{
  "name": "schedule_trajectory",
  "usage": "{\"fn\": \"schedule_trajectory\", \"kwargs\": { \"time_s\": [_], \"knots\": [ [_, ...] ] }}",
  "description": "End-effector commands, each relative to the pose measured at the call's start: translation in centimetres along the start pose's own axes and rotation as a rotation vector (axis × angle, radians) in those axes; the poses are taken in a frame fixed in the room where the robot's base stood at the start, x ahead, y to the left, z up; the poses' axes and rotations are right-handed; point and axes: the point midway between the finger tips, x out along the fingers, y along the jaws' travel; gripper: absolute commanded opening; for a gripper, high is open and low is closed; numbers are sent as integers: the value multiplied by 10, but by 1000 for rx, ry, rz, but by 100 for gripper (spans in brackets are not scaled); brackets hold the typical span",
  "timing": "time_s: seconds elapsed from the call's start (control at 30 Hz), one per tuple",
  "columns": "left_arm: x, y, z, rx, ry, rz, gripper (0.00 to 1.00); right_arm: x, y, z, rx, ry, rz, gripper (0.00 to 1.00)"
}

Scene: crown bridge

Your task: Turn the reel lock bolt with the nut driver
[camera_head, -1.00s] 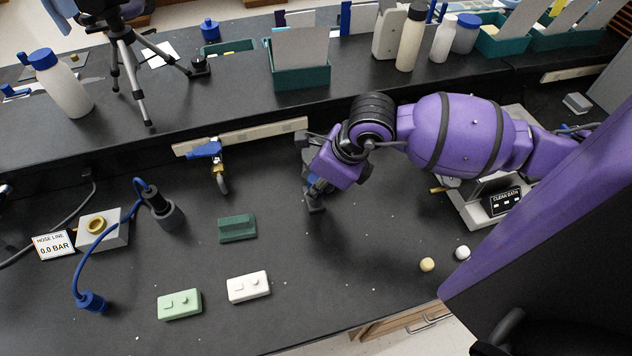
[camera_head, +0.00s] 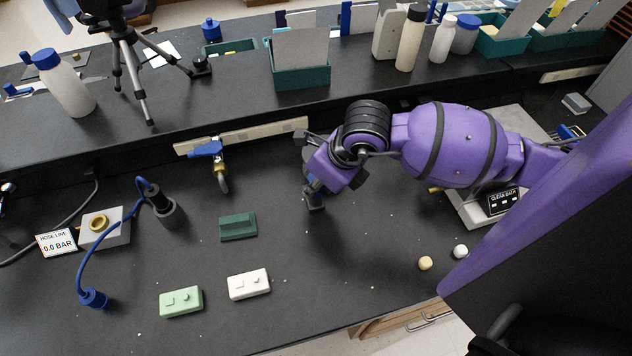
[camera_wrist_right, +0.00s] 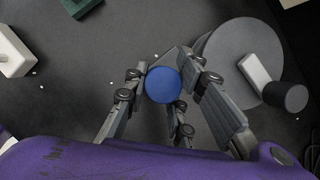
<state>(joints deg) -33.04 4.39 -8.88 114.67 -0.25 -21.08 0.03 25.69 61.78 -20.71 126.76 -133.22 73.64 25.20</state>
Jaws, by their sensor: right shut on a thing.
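My right gripper (camera_head: 314,197) comes in from the right and points down at the middle of the bench. In the right wrist view its fingers (camera_wrist_right: 164,88) are closed around a blue round-topped thing (camera_wrist_right: 164,84), which looks like the nut driver's handle seen end-on. The driver's lower end is hidden. A grey disc (camera_wrist_right: 225,50) with a white bar and a dark cylindrical knob, perhaps the reel, lies right of the gripper in that view. My arm seems to hide it in the head view. I cannot make out the lock bolt. My left gripper is not in view.
A dark green block (camera_head: 238,227), a white block (camera_head: 249,284) and a light green block (camera_head: 181,301) lie left of the gripper. A blue-handled tap (camera_head: 208,150) is behind. The clean bath sign (camera_head: 504,200) stands right. The front middle of the bench is mostly clear.

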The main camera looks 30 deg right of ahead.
Motion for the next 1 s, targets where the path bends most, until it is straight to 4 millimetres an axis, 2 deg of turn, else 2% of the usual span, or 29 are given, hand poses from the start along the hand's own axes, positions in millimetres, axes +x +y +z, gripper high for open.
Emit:
{"fn": "schedule_trajectory", "kwargs": {
  "time_s": [0.6, 1.0],
  "knots": [
    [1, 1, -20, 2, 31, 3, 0, 0, 1, 0, 155, -1, -63, 0],
    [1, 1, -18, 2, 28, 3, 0, 0, 0, 0, 151, -1, -63, 0]
  ]
}}
